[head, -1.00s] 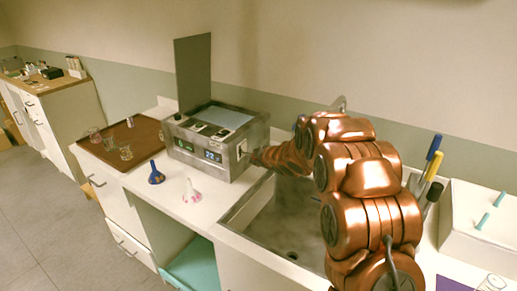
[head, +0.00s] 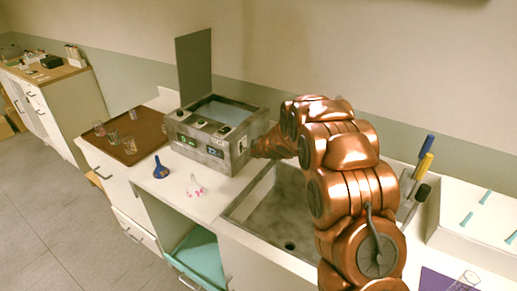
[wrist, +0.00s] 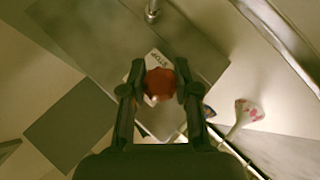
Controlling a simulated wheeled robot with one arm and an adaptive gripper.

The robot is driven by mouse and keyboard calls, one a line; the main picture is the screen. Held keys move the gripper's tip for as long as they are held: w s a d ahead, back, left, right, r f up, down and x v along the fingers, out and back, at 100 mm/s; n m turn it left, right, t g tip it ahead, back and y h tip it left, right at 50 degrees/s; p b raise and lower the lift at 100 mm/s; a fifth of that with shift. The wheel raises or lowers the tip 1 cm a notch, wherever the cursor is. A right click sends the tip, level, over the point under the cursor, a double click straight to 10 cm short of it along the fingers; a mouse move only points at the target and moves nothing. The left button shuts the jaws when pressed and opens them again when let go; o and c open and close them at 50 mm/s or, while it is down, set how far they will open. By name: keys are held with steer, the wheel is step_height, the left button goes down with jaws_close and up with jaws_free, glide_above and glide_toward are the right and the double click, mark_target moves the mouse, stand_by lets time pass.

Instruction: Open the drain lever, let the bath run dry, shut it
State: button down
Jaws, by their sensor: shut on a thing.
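The bath (head: 195,155) is a grey metal box on the counter with its lid (head: 193,65) standing upright. A pale liquid-like surface (head: 222,112) shows in its open top; I cannot tell its level. My gripper (wrist: 157,85) is closed around a red knob (wrist: 159,83), which I take as the drain lever's handle, beside a white lettered label (wrist: 155,60). In the head view my arm reaches the bath's right side and hides the gripper and lever. I cannot tell the lever's angle.
The sink (head: 237,212) lies right of the bath. A blue funnel-like piece (head: 160,171) and a white-pink flask (head: 196,188) stand in front. A brown tray (head: 150,130) with several glasses is left. Pens (head: 425,163) and a white box (head: 475,218) are right.

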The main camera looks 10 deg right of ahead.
steer(key=shift+a, duration=0.1)
steer(key=c, duration=1)
jaws_free()
steer(key=shift+o, duration=0.9)
steer(key=v, duration=1.2)
